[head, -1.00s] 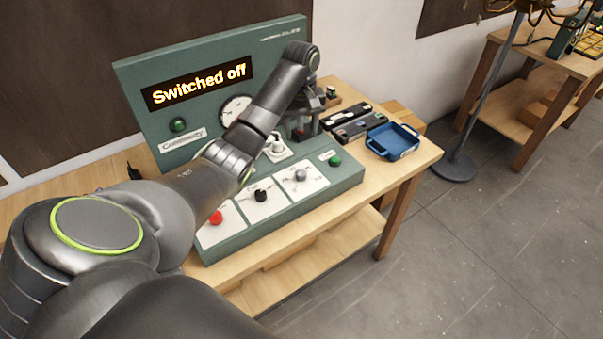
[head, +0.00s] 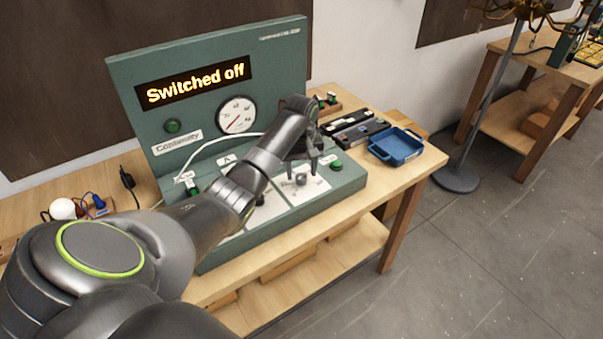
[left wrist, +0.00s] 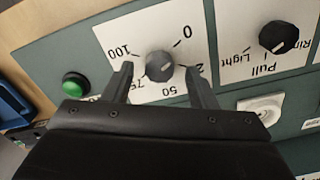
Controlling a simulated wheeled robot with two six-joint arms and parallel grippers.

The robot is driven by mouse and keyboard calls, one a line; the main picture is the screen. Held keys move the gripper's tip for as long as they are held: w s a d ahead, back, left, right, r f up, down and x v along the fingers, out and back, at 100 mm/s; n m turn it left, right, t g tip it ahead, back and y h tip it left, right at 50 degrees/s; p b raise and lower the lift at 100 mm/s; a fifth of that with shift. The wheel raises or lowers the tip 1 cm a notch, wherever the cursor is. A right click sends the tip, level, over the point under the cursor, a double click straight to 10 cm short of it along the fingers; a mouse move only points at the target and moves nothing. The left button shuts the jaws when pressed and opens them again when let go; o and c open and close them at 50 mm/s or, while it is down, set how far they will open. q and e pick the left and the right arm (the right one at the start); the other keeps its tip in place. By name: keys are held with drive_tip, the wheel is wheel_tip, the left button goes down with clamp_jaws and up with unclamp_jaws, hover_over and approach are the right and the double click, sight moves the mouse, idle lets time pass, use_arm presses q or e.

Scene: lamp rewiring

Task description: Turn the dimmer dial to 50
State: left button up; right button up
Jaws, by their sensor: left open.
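The dimmer dial (left wrist: 159,66) is a grey round knob on a white plate marked 0, 50, 75 and 100, with the 25 mark partly covered by a finger. I cannot tell for sure which mark it points at. My left gripper (left wrist: 160,72) is open, with one finger on each side of the dial; I cannot tell whether they touch it. In the head view the left gripper (head: 302,164) points down over the dial (head: 301,180) on the sloping green console. The right gripper is not in view.
A black knob (left wrist: 279,37) sits beside the dial plate, and a green button (left wrist: 75,84) on its other side. The back panel's display (head: 194,83) reads "Switched off", above a round gauge (head: 237,115). A blue tray (head: 397,147) stands right of the console.

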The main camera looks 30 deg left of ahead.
use_arm(q)
drive_tip(key=shift+f, duration=0.95)
drive_tip(key=c, duration=1)
drive_tip(key=shift+r, duration=0.1)
